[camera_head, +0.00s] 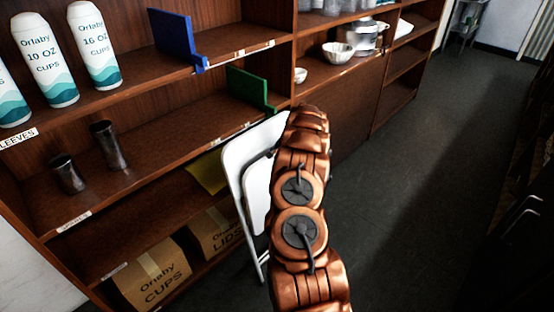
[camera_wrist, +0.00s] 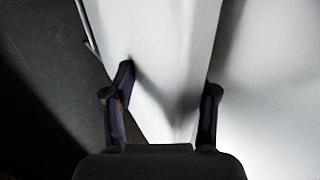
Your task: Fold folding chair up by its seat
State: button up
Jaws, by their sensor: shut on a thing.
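A white folding chair (camera_head: 250,158) stands upright in front of the wooden shelving, in the middle of the head view. Its seat panel lies close along the backrest, and a thin leg reaches down to the floor. My copper arm covers the chair's right side, and my gripper is hidden behind it there. In the wrist view my gripper (camera_wrist: 162,108) has its two dark fingers on either side of a white chair panel (camera_wrist: 160,45), shut on it. Another white surface fills the right of that view. I cannot tell for certain which panel is the seat.
A wooden shelf unit (camera_head: 140,132) runs along the left and back, close behind the chair. It holds cup sleeves (camera_head: 95,45), dark metal cups (camera_head: 108,145), blue (camera_head: 180,42) and green dividers (camera_head: 248,88), and cardboard boxes (camera_head: 150,278). Open dark floor (camera_head: 430,150) lies to the right.

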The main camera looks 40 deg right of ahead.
jog(key=shift+s, duration=0.1)
jog(key=v, duration=1.2)
jog(key=shift+c, duration=0.4)
